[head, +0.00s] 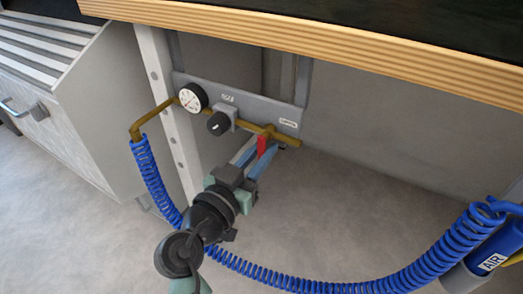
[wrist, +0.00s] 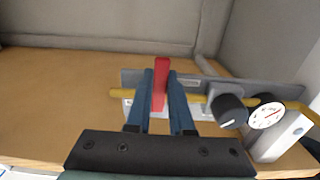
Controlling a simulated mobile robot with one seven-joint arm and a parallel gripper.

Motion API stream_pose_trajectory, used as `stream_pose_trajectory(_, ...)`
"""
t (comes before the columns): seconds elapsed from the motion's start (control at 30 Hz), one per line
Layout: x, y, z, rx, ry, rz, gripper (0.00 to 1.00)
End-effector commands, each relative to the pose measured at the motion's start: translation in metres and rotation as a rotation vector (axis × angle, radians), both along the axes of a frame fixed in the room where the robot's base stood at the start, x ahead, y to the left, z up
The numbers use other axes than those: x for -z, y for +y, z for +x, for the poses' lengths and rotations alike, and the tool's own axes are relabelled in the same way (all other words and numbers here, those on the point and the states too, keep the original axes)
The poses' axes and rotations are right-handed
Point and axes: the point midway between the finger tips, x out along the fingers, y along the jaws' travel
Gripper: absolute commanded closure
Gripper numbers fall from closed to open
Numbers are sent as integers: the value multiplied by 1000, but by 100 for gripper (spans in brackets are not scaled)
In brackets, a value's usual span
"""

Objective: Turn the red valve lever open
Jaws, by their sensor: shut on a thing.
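The red valve lever (head: 263,147) sits on the brass pipe under the bench edge in the head view. In the wrist view the red lever (wrist: 160,84) stands between the two blue fingers of my gripper (wrist: 161,100). My gripper (head: 258,160) reaches up to the lever from the front in the head view. Its fingers are shut on the lever, one on each side. The lever's lower end and the valve body are partly hidden by the fingers.
A pressure gauge (head: 192,97) and a black knob (head: 219,123) sit left of the lever on a grey plate (head: 250,108). A blue coiled hose (head: 330,283) loops below my arm. The wooden bench edge (head: 330,45) runs above. A grey cabinet (head: 70,110) stands at left.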

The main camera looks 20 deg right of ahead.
Motion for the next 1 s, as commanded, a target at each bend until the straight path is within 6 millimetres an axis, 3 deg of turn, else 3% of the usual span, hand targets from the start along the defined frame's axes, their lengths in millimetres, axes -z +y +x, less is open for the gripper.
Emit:
stream_pose_trajectory(0.37,-2,-2,-3,1,76,-58,100)
stream_pose_trajectory(1.0,-10,-12,-16,1,525,-407,100)
